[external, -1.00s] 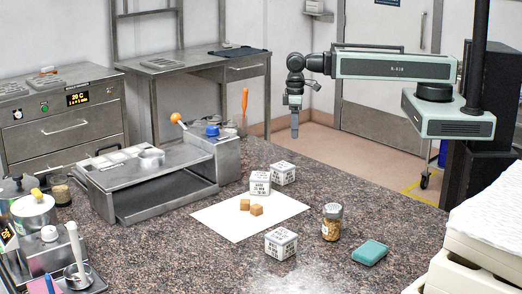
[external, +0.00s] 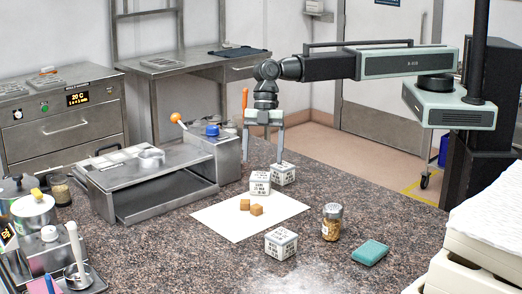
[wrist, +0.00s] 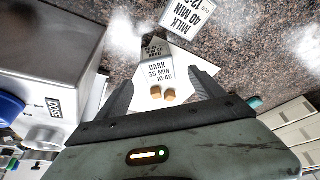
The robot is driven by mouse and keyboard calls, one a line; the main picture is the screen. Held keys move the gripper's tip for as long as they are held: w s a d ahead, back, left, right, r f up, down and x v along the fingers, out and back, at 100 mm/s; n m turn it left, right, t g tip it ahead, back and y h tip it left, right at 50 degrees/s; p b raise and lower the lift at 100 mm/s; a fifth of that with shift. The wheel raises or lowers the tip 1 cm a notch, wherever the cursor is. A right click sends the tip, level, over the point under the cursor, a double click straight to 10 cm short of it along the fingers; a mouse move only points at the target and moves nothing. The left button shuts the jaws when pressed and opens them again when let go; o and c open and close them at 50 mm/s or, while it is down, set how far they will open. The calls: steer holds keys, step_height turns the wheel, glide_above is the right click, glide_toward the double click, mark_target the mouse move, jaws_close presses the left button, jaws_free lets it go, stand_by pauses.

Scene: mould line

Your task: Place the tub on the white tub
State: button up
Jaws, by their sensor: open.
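Three white box-shaped tubs with black lettering show in the external view. One tub (external: 260,184) is at the paper's back edge, another tub (external: 284,174) is just behind and right of it, and a third tub (external: 281,244) is at the paper's front right. Their labels are too small to read there. In the wrist view one tub (wrist: 159,70) reads DARK and another tub (wrist: 188,17) reads MILK; I cannot match them surely to the external view. My gripper (external: 265,157) is open and empty, pointing down near the two back tubs.
White paper (external: 225,220) bears two brown cubes (external: 250,207). A jar (external: 331,222) and a teal block (external: 370,252) lie to the right. A steel machine (external: 150,180) stands close left of my gripper.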

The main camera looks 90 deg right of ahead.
mark_target(261, 174)
steer(key=b+x, duration=0.6)
steer(key=x, duration=0.2)
steer(key=shift+w+d+b, duration=0.1)
steer(key=shift+d+b, duration=0.1)
steer(key=shift+b, duration=0.2)
steer(key=shift+r, duration=0.2)
steer(key=shift+c, duration=0.4)
jaws_close()
step_height(261, 174, up, 10)
steer(key=p, duration=1)
steer(key=shift+r+p, duration=0.15)
steer(key=shift+p, duration=0.15)
